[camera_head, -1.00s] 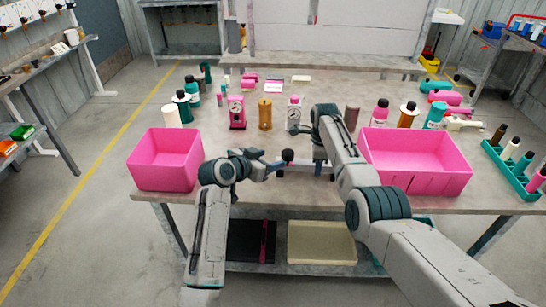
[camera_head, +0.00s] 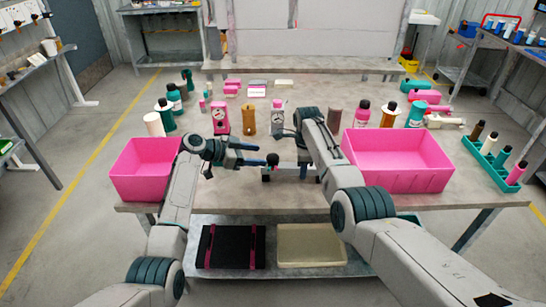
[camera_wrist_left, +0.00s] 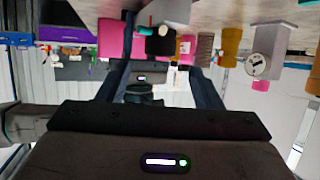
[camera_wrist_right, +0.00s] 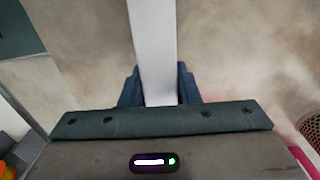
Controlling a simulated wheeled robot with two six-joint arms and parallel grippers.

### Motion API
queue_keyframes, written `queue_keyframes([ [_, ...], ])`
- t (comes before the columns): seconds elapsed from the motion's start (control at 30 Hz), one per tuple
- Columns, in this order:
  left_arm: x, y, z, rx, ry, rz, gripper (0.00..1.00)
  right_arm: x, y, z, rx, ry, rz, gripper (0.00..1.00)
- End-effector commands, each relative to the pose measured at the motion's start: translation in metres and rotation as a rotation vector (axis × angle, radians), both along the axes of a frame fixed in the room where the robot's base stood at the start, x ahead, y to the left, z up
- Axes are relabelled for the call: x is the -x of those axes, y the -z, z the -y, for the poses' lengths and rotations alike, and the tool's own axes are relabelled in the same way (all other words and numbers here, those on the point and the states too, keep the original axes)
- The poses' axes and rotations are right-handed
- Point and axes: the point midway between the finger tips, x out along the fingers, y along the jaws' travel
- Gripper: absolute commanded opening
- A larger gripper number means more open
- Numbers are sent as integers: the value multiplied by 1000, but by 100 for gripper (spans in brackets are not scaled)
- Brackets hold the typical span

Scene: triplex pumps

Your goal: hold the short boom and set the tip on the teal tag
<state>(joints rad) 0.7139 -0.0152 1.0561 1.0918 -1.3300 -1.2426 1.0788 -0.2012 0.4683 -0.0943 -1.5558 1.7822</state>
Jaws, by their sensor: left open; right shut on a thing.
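My right gripper (camera_wrist_right: 158,88) is shut on a pale grey bar (camera_wrist_right: 153,40), which I take for the short boom. In the head view the right gripper (camera_head: 307,170) is over the table between the two pink bins, its fingers partly hidden by my arm. A dark rounded tip (camera_head: 272,159) shows left of it, over a small pale and pink piece. My left gripper (camera_head: 263,155) is open and empty, its fingers pointing right, close to the dark tip. In the left wrist view a black block (camera_wrist_left: 160,46) shows beyond the open fingers. I cannot make out the teal tag with certainty.
A pink bin (camera_head: 146,185) stands at the left and a wider pink bin (camera_head: 400,180) at the right. Pink, tan and brown upright parts (camera_head: 249,122) stand behind. A teal rack (camera_head: 490,160) is at the right edge. The table's front middle is clear.

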Motion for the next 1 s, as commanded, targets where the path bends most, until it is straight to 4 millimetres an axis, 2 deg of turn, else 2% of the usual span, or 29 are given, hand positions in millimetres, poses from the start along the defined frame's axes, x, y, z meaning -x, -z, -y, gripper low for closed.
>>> queue_keyframes([
  [0.1, -8, 8, 23, 2, 1, -1, 59, 0, 0, 0, 0, 0, 0, 0],
  [0.3, -17, 20, 48, 1, 1, -1, 59, 0, 0, 0, 0, 0, 0, 0],
  [0.5, -20, 26, 58, -1, 0, -1, 59, 0, 0, 0, 0, 1, 0, 0],
  [0.77, -21, 26, 59, -1, -1, 0, 59, 0, 0, 0, 0, 1, 1, 0],
  [1.0, -21, 26, 59, -1, -1, 0, 15, 0, 0, 0, 0, 1, 1, 0],
])
